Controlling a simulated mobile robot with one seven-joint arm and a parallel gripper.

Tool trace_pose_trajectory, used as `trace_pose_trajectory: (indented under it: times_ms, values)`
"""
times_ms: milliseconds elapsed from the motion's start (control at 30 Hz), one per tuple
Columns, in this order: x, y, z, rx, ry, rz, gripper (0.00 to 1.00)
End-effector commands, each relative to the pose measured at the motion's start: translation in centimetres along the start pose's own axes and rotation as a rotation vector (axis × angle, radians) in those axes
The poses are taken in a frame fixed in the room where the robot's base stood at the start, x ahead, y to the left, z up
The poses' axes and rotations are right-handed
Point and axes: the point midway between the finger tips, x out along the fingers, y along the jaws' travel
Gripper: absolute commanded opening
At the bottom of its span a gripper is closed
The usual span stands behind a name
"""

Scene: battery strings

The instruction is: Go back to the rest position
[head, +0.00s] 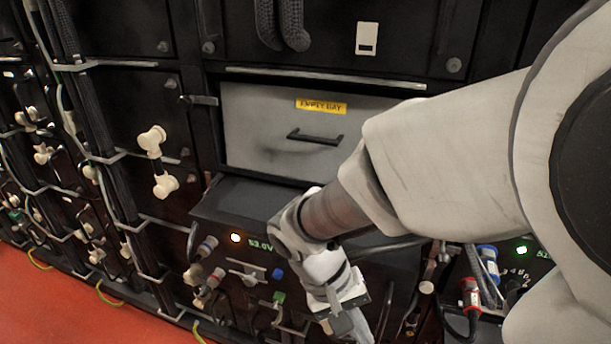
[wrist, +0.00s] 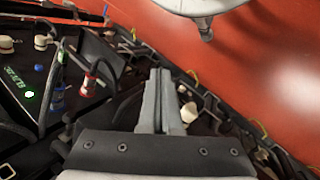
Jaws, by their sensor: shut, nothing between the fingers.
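My gripper (wrist: 160,100) is shut and empty in the wrist view, its two grey fingers side by side. My arm covers the right part of that module. The fingertips are near the bottom edge of the head view. I cannot tell how far they are from the module's face.
Above the module is a grey panel (head: 260,145) labelled "EMPTY BAY" with a black handle. Cables with red and blue connectors (head: 471,293) are at the right. Black racks with cables stand at left. The red floor (head: 60,310) is clear at lower left.

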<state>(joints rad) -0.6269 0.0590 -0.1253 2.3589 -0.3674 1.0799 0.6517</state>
Motion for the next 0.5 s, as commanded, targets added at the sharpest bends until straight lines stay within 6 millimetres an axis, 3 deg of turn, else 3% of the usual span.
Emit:
trace_pose_trajectory:
  times_ms: [200,500]
  values:
    - [-3.0,3.0,0.7,0.062,0.12,-0.219,0.0]
    - [-7.0,7.2,2.2,0.136,0.376,-0.39,0.0]
